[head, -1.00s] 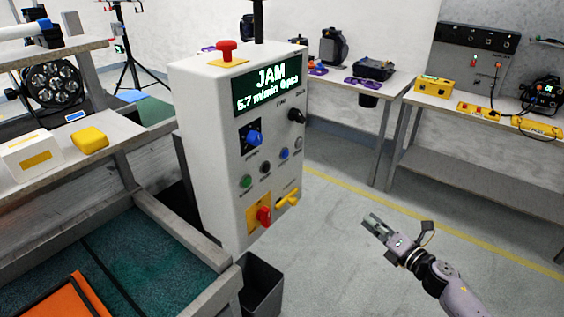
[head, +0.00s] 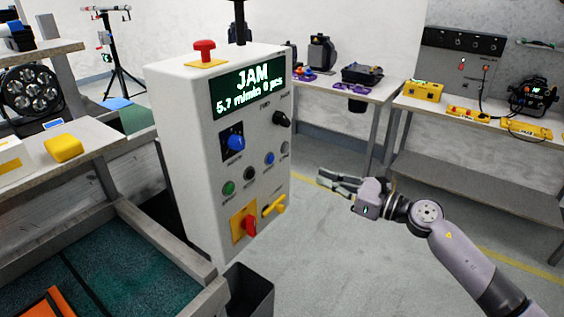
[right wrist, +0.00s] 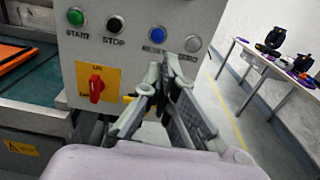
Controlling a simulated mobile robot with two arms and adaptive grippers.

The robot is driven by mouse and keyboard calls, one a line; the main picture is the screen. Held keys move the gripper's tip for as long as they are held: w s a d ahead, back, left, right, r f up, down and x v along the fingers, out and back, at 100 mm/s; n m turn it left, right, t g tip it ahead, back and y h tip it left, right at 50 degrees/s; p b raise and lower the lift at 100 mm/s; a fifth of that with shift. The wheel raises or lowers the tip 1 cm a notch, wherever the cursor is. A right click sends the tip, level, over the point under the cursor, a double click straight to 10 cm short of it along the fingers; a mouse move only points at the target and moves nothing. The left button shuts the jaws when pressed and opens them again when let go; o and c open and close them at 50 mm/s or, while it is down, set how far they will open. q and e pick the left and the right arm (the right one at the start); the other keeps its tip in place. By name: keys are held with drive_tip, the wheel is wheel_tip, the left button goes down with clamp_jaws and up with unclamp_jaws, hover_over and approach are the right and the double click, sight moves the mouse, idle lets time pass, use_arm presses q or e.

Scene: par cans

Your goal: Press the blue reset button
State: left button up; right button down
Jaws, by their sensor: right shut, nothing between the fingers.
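The blue reset button (head: 269,158) is on the front of the white control box (head: 176,120), right of the black stop button (head: 250,173). In the right wrist view the blue reset button (right wrist: 157,34) shows above my fingertips, with its label partly legible. My right gripper (head: 322,181) is shut and empty. In the head view it is to the right of the box, its fingers pointing left toward the panel, apart from the button. In the right wrist view my right gripper (right wrist: 163,68) covers part of the yellow lever. My left gripper is not in view.
The panel also has a green start button (head: 228,188), a larger blue knob (head: 236,142), a red switch (head: 250,225) and a yellow lever (head: 274,207). A red mushroom button (head: 205,50) sits on top. A dark bin (head: 250,292) stands below. Floor to the right is clear.

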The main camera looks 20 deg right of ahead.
sight(273, 160)
drive_tip(key=p+x, duration=0.3)
drive_tip(key=x, duration=0.8)
drive_tip(key=shift+w+a+r+p, duration=0.15)
drive_tip(key=shift+a+p, duration=0.05)
drive_tip(key=shift+p, duration=0.1)
drive_tip(key=shift+w+a, duration=0.5)
drive_tip(key=shift+w, duration=0.05)
